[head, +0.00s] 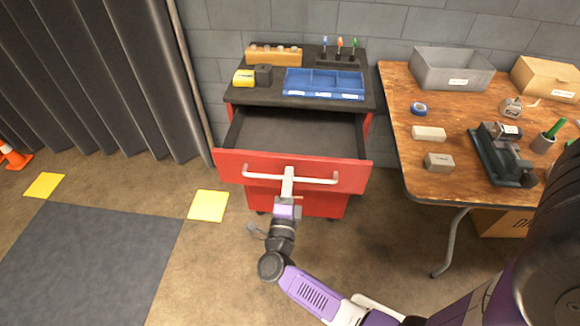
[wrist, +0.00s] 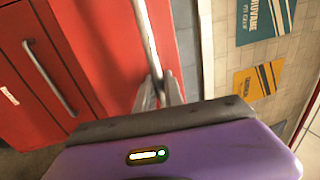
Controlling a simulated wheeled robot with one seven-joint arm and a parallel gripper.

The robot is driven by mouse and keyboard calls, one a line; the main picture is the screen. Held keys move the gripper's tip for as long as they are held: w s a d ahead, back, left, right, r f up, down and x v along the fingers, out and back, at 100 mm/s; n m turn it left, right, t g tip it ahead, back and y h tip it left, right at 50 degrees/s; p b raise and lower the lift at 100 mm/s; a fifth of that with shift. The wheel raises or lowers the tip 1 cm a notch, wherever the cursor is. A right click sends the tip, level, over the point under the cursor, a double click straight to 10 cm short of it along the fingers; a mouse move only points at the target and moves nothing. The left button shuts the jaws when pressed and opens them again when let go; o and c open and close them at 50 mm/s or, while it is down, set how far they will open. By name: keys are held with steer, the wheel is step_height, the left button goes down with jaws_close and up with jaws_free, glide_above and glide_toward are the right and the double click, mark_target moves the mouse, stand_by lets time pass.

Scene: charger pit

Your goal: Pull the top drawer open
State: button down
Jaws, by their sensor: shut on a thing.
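The red tool cabinet's top drawer (head: 230,162) is pulled well out in the head view, and its dark, empty inside shows. Its white bar handle (head: 320,180) runs along the front. My gripper (head: 288,183) is shut on the middle of that handle. In the wrist view my gripper's fingers (wrist: 160,92) close around the handle bar (wrist: 147,35), which crosses the red drawer front. A lower drawer handle (wrist: 50,78) also shows in the wrist view, on the red front.
On the cabinet top are a blue tray (head: 325,83), a wooden block rack (head: 273,56) and a yellow item (head: 244,78). A wooden table (head: 405,115) with a grey bin (head: 450,72) and a vise (head: 502,155) stands right.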

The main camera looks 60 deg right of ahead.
steer(key=shift+a, duration=0.15)
steer(key=c, duration=1.7)
jaws_free()
steer(key=v, duration=0.8)
steer(key=shift+b, duration=0.4)
